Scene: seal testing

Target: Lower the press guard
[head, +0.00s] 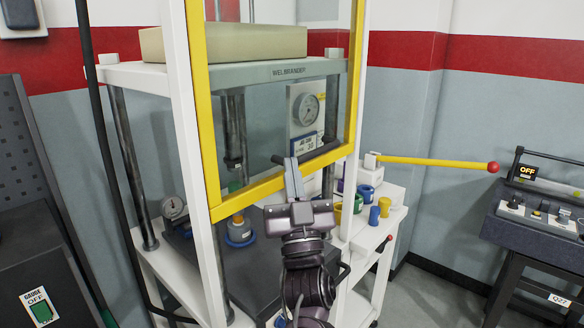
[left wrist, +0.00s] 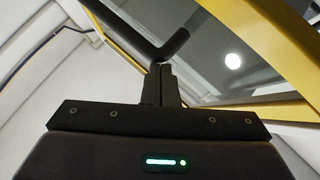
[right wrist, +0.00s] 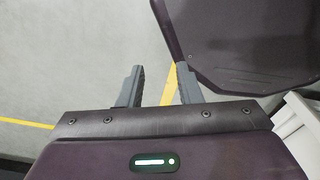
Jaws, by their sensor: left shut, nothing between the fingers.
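The press guard is a clear pane in a yellow frame (head: 262,190) on the front of the white-framed press. Its lower edge is above the press's lower deck, with a gap below. A dark bar handle (head: 316,153) sits near that edge; it also shows in the left wrist view (left wrist: 172,46). My left gripper (head: 293,162) is shut and empty, its fingertips (left wrist: 161,66) at the handle; I cannot tell whether they touch it. My right gripper (right wrist: 158,78) is open and empty over the floor, seen in the right wrist view.
A yellow lever with a red knob (head: 493,167) sticks out right of the press. Several coloured cylinders stand on the white side shelf (head: 396,215). A blue-based part (head: 240,230) stands inside the press. A dark control bench (head: 535,225) is at right.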

